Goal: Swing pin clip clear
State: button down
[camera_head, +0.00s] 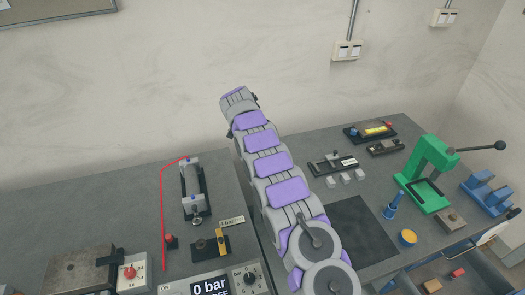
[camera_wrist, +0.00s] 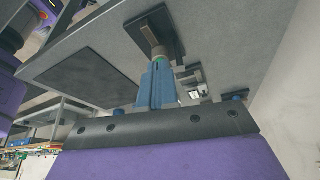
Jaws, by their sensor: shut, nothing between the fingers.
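My gripper (camera_wrist: 158,84) shows in the wrist view as blue fingers held together, with nothing seen between them. Just beyond the fingertips, in line with them, a short round post (camera_wrist: 165,46) stands on a dark base plate (camera_wrist: 146,27); I cannot tell whether the fingers touch it. A small light metal fixture (camera_wrist: 192,78) shows to the right of the fingers. I cannot make out a pin clip for certain in either view. In the head view my arm reaches up the middle of the picture and its fingers are hidden.
A device with a red hose (camera_head: 191,187), a pressure display (camera_head: 210,287) and a metal block (camera_head: 78,271) stand left of my arm. At right are a green press (camera_head: 428,173), a blue rack (camera_head: 485,192), small fixtures (camera_head: 333,162) and a bare dark mat (camera_head: 352,232).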

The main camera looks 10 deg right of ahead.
jog(key=d+f+b, duration=0.1)
jog(key=d+f, duration=0.4)
jog(key=d, duration=0.1)
jog(key=shift+s+f+b, duration=0.25)
jog(key=shift+f+b, duration=0.05)
jog(key=shift+f, duration=0.05)
jog(key=shift+a, duration=0.15)
jog(key=shift+s+d+b, duration=0.2)
jog(key=shift+d+b, duration=0.05)
jog(key=shift+b, duration=0.15)
jog(key=shift+w+a, duration=0.1)
jog(key=shift+a, duration=0.05)
jog(key=shift+w+a, duration=0.4)
jog(key=shift+w, duration=0.05)
